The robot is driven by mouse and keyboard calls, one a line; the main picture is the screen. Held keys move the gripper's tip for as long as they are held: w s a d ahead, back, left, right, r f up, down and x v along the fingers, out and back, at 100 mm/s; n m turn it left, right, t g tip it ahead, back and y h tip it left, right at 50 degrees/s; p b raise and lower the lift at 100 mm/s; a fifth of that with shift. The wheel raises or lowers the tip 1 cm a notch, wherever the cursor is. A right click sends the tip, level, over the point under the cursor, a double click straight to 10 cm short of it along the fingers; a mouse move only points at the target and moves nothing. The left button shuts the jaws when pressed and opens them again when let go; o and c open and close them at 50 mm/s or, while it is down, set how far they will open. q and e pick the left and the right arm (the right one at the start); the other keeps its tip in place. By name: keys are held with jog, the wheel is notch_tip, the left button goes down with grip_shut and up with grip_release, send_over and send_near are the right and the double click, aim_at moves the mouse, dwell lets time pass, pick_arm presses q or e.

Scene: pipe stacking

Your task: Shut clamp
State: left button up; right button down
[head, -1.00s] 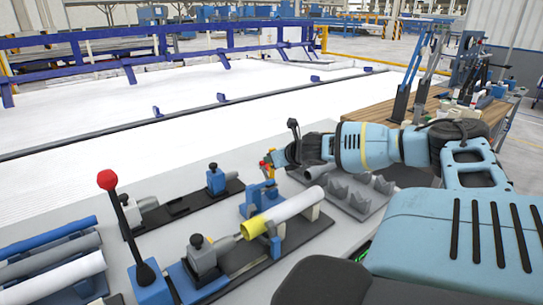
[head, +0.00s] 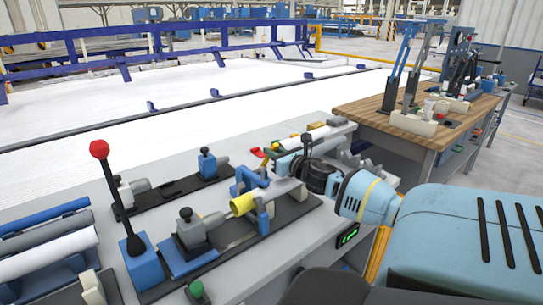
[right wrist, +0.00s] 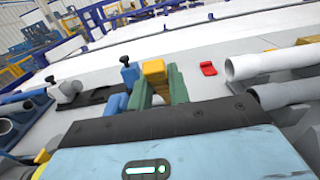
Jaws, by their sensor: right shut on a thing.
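The blue clamp (head: 246,180) stands on a dark fixture plate, beside a white pipe with a yellow collar (head: 241,204). A blue bracket (head: 265,215) stands by the pipe just right of the collar. My right gripper (head: 276,166) reaches in from the right over the clamp. In the right wrist view its green fingers (right wrist: 160,85) are shut on a yellow block (right wrist: 154,72), which appears to be the clamp's handle. A blue part (right wrist: 115,104) shows just left of the fingers. My forearm and gripper hide part of the pipe. The left gripper is not in view.
A lever with a red knob (head: 99,149) stands at left, near a rack of pipes (head: 48,252). A red clip (right wrist: 208,68) and grey pipes (right wrist: 270,62) lie beyond the gripper. A green button (head: 196,288) is at the front. A wooden bench (head: 375,113) stands behind.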

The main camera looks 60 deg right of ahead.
pick_arm(q)
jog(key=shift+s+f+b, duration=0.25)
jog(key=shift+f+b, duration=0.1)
jog(key=shift+b, duration=0.05)
pick_arm(e)
jog(key=shift+s+a+f, duration=0.1)
jog(key=shift+s+f, duration=0.15)
jog(key=shift+f, duration=0.05)
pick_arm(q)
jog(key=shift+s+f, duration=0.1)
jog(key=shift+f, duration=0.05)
pick_arm(e)
jog(key=c, duration=1.3)
grip_release()
jog(key=shift+s, duration=0.15)
jog(key=shift+v, duration=3.8)
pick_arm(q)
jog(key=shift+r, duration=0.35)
pick_arm(e)
jog(key=shift+f, duration=0.1)
jog(key=shift+f, duration=0.1)
